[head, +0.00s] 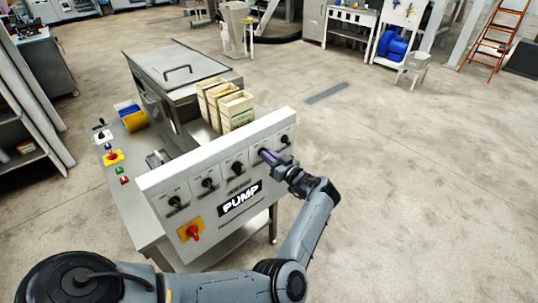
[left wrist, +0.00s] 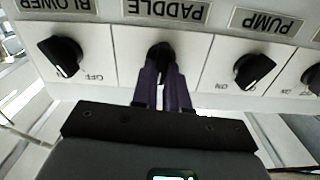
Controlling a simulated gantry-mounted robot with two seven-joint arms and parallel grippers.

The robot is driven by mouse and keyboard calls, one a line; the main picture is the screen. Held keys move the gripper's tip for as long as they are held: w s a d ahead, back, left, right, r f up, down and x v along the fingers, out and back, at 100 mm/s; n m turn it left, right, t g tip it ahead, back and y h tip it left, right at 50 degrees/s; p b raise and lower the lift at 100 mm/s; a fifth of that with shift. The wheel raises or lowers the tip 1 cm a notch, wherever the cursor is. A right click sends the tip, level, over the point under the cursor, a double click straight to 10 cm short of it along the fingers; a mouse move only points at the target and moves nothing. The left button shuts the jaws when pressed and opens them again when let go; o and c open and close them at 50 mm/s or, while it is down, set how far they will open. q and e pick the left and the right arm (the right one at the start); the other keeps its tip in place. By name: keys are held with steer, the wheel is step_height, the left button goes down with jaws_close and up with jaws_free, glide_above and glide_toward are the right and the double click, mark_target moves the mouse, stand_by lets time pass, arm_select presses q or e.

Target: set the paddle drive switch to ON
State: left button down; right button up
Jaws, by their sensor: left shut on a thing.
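The paddle drive switch (left wrist: 160,48) is a black knob under the upside-down PADDLE label in the left wrist view. My left gripper (left wrist: 162,68), with purple fingers, is shut on this knob, one finger on each side. In the head view my left gripper (head: 267,156) reaches the white sloped control panel (head: 222,196) at its second knob from the right. The fingers cover much of the knob, so I cannot tell its setting. My right gripper is not in view.
The blower knob (left wrist: 62,54) and pump knob (left wrist: 254,68) flank the gripped knob closely. A red emergency stop (head: 192,232) sits low on the panel. Cream boxes (head: 226,103) and a lidded steel hopper (head: 182,72) stand behind. Open floor lies to the right.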

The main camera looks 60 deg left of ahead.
arm_select(q)
steer(key=m, duration=0.3)
steer(key=shift+w+p, duration=0.1)
steer(key=shift+p, duration=0.3)
steer(key=shift+m, duration=0.3)
steer(key=c, duration=1.1)
jaws_free()
steer(key=shift+c, duration=0.2)
steer(key=shift+d, duration=0.1)
